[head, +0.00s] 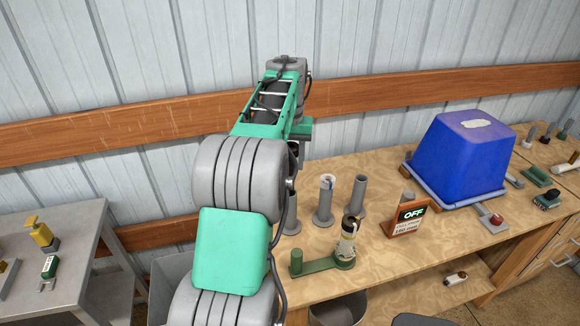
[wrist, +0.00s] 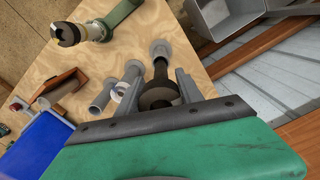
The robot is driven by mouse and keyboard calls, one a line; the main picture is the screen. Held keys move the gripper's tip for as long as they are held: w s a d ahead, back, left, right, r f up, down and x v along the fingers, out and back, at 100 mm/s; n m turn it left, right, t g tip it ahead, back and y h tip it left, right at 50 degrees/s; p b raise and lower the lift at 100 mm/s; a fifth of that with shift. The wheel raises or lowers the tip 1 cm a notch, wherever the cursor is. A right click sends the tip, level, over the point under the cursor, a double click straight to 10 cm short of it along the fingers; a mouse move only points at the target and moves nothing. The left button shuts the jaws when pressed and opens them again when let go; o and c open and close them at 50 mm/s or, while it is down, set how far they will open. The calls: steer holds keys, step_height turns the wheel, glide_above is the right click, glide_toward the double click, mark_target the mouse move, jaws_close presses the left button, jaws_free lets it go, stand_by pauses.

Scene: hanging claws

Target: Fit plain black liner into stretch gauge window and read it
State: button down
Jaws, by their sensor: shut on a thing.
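In the wrist view my gripper (wrist: 160,78) is shut on a black liner (wrist: 159,96), with a dark ring end near the palm and a dark stem pointing away. In the head view my arm hides the gripper and the liner. A green fixture (head: 322,264) lies on the wooden bench with a short post at its left end and a cream cylinder (head: 346,243) with a dark top at its right. It also shows at the top of the wrist view (wrist: 122,14), apart from my gripper. I take it for the stretch gauge; no window or reading is legible.
Several grey tubes on round feet (head: 357,200) stand behind the fixture, close to my gripper; one (head: 324,205) has a pale insert. An OFF sign (head: 409,217) and a blue tub (head: 460,160) stand right. A grey table (head: 70,235) is left. Bare bench lies right of the fixture.

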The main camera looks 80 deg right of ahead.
steer(key=shift+r, duration=2.25)
